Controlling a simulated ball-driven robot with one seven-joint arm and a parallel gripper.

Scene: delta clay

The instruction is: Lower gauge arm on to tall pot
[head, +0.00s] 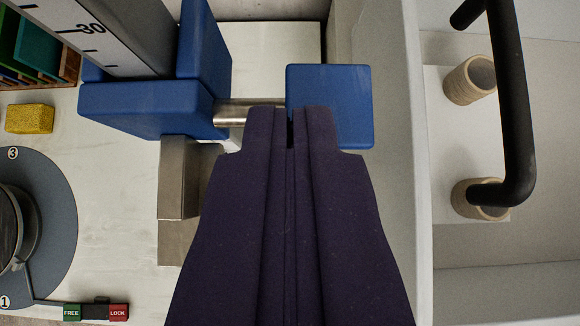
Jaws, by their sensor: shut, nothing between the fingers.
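The gauge has a grey scale post (105,35) marked 30 and a blue carriage (140,110) around its lower visible part. A short metal rod (235,113) joins the carriage to a blue block (345,100) on the right. A metal bar (188,185) extends below the carriage in the picture. My dark purple gripper (290,125) is shut and empty, its tips overlapping the blue block's lower left part and the rod's end. I cannot tell whether they touch. Two clay cylinders, upper (472,80) and lower (480,200), stand at right; I cannot tell which pot is tall.
A grey turntable (55,215) with numbered marks is cut off at left, with a FREE/LOCK switch (96,311) below it. A yellow sponge (29,118) lies above it. A pale wall (420,160) and a black curved bar (515,110) stand at right.

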